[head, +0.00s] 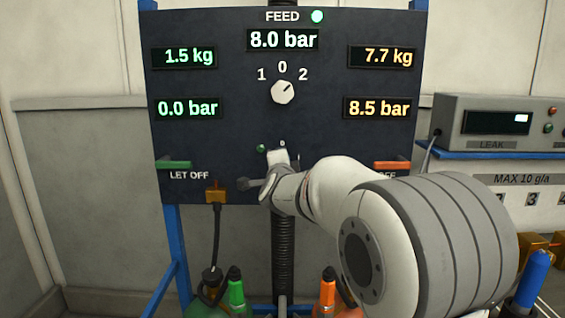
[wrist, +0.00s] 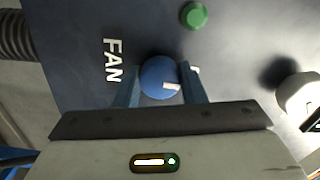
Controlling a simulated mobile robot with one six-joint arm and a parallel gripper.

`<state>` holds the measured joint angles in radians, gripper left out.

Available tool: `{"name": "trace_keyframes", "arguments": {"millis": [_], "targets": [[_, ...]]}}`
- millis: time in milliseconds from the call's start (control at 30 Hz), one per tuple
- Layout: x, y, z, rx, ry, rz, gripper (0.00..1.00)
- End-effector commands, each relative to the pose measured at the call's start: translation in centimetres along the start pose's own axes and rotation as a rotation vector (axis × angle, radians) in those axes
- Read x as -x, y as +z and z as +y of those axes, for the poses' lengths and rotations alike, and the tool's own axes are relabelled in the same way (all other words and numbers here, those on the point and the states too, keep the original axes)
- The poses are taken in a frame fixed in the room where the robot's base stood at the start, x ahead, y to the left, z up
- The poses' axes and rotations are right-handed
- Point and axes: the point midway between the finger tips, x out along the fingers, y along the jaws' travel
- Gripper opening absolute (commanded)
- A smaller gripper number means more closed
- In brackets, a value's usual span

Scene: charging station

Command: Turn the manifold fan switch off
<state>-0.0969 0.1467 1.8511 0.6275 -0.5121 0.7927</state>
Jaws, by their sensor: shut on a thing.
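The fan switch is a round blue knob (wrist: 158,76) with a white pointer mark, beside the word FAN on the dark panel (wrist: 235,45). My gripper (wrist: 163,68) is shut on the knob in the wrist view, one finger on each side. A white mark on the panel lies by the right finger, partly hidden. A green lamp (wrist: 194,15) is near the knob. In the head view my gripper (head: 268,178) is at the lower middle of the panel (head: 225,135) and hides the knob. A small green lamp (head: 261,148) shows beside it.
The white feed selector (head: 283,92) is above my gripper. A green handle (head: 174,164) and an orange handle (head: 391,165) stick out at the panel's sides. A black hose (head: 283,240) hangs below. The leak meter (head: 497,122) stands at right.

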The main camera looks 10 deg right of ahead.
Motion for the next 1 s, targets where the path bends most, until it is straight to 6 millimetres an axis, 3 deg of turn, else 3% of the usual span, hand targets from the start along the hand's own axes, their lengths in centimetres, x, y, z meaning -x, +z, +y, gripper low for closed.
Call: {"name": "trace_keyframes", "arguments": {"millis": [667,700,933,1000], "targets": [[-0.01,-0.01,0.02,0.065,0.000,0.000,0.14],[-0.01,-0.01,0.02,0.065,0.000,0.000,0.39],[-0.01,-0.03,0.03,0.063,0.000,0.000,0.57],[-0.01,-0.03,0.03,0.063,0.000,0.001,0.59]]}}
